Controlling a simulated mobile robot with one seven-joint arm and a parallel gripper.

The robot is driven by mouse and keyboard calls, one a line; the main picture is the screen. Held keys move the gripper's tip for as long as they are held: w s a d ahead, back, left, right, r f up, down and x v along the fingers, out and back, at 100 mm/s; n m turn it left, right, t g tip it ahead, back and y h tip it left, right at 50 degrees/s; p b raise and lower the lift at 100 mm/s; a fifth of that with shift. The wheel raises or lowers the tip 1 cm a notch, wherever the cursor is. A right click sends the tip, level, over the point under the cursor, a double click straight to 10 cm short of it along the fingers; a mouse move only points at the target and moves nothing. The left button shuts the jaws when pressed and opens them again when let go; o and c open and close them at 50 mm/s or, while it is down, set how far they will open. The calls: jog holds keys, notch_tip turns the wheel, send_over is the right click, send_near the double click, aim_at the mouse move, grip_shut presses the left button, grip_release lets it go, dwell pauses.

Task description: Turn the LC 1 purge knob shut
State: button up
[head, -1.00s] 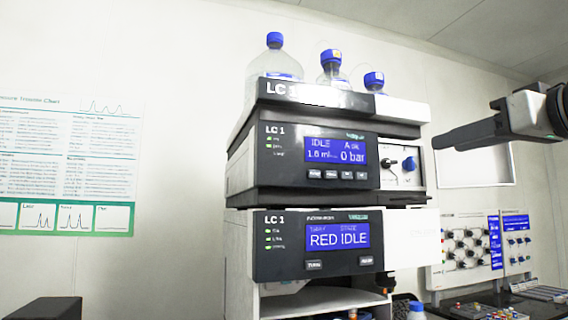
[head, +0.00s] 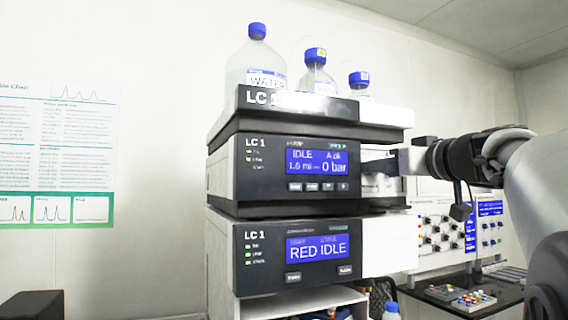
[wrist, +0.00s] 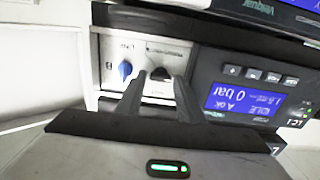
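The LC 1 pump module (head: 262,190) shows "IDLE" and "0 bar". In the wrist view, which is upside down, the panel (wrist: 108,48) carries a black knob (wrist: 160,73) and a blue knob (wrist: 125,70). I cannot read which is labelled purge. My gripper (wrist: 160,82) is open, with its fingertips on either side of the black knob; I cannot tell whether they touch it. The blue knob is just outside the left finger.
Capped bottles (head: 257,65) stand on top of the stack. A second valve panel (head: 437,235) stands at the right, above a dark bench (head: 480,298) with small parts.

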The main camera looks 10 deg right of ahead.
jog(key=c, duration=0.8)
jog(key=m+b, duration=0.1)
jog(key=m, duration=0.2)
jog(key=shift+b, duration=0.3)
jog(key=m, duration=0.4)
jog(key=shift+b, duration=0.4)
jog(key=m, duration=0.6)
jog(key=shift+d+p, duration=0.15)
jog(key=shift+p, duration=0.15)
jog(key=m+p, duration=0.1)
jog(key=m, duration=0.4)
jog(key=shift+f, duration=0.1)
